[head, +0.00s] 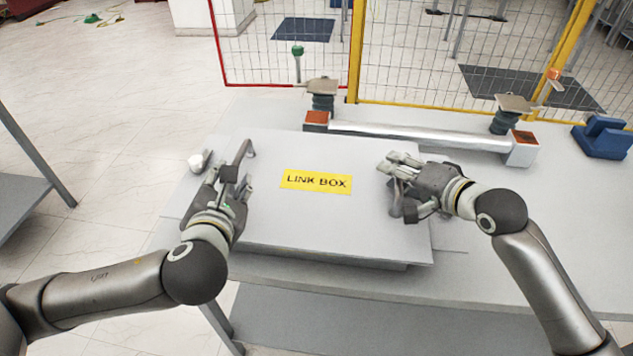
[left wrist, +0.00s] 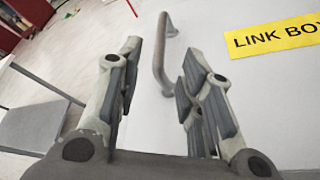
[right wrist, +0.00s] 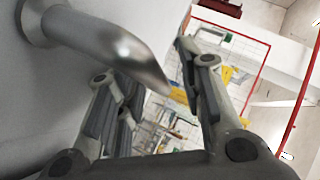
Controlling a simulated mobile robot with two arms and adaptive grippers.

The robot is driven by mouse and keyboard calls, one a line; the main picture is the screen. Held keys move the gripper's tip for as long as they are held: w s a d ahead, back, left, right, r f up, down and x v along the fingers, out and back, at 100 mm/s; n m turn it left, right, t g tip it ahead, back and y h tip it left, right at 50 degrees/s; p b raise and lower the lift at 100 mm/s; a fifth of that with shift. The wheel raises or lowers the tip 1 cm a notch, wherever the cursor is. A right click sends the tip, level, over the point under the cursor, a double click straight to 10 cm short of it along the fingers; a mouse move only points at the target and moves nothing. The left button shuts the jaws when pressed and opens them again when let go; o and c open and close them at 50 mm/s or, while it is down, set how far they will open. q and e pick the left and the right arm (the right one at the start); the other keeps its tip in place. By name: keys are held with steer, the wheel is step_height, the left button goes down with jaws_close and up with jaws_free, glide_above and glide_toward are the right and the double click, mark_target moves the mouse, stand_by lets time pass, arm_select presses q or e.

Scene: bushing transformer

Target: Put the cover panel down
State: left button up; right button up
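The cover panel (head: 320,228) is a light grey plate with a yellow LINK BOX label (head: 316,181). It lies face up over a grey base on the table. Its left handle (head: 244,152) is a bent grey bar, which also shows in the left wrist view (left wrist: 160,60). My left gripper (head: 229,182) is open beside this handle, and the bar stands beyond the gap between its fingers. My right gripper (head: 396,178) is open at the panel's right side. In the right wrist view, the right handle (right wrist: 110,48) reaches across in front of the spread fingers.
The grey table (head: 480,255) has free room right of the panel. A silver bar (head: 420,135) with orange-topped ends lies behind it, near two insulator-like posts. A blue block (head: 603,137) sits at the far right. Mesh fencing (head: 460,60) stands behind the table.

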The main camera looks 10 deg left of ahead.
steer(key=v, duration=1)
steer(key=shift+s+d, duration=0.1)
steer(key=shift+d, duration=0.15)
steer(key=shift+s+d+r, duration=0.35)
steer(key=shift+s, duration=0.15)
